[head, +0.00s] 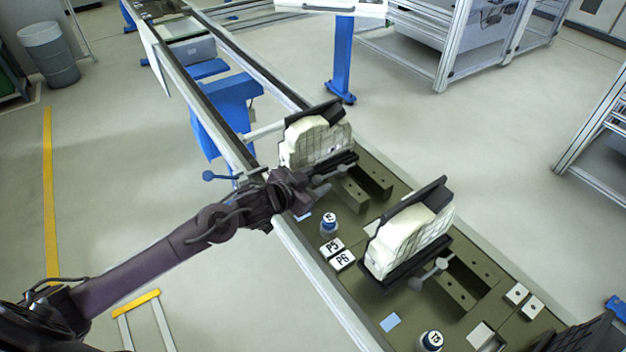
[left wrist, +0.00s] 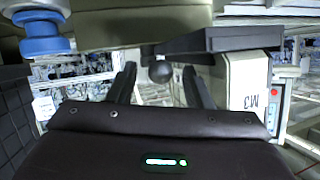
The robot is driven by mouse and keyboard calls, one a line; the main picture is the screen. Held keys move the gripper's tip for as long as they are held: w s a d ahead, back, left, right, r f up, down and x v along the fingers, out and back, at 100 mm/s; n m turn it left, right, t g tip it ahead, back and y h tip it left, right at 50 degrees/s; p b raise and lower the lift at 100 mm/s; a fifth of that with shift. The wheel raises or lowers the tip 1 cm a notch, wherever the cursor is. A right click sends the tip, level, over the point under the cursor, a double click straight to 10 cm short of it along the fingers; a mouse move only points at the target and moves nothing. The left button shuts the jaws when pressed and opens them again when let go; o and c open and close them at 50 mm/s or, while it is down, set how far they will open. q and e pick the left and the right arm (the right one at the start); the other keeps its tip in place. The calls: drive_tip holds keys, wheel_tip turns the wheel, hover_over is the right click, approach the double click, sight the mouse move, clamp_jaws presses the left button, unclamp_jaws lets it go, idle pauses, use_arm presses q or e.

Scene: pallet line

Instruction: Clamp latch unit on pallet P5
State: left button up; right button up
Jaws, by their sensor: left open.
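Two cream latch units in black holders stand on the olive pallet surface, a far one (head: 312,140) and a near one (head: 408,238). Plates marked P5 (head: 333,247) and P6 (head: 342,260) lie beside them. A grey ball-ended clamp lever (head: 430,274) is at the near unit. My left gripper (head: 312,188) is at the near-left side of the far unit, by its clamp, which it partly hides. In the left wrist view the open fingers (left wrist: 160,86) have a dark ball knob (left wrist: 160,71) between or just beyond them; contact cannot be told. My right gripper does not show.
Conveyor rails (head: 262,90) run to the back. A blue post (head: 342,60) and a metal frame (head: 445,50) stand behind. The floor at left is mostly clear.

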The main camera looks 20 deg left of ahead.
use_arm(q)
drive_tip(key=shift+c, duration=0.2)
clamp_jaws()
drive_tip(key=shift+d, duration=0.1)
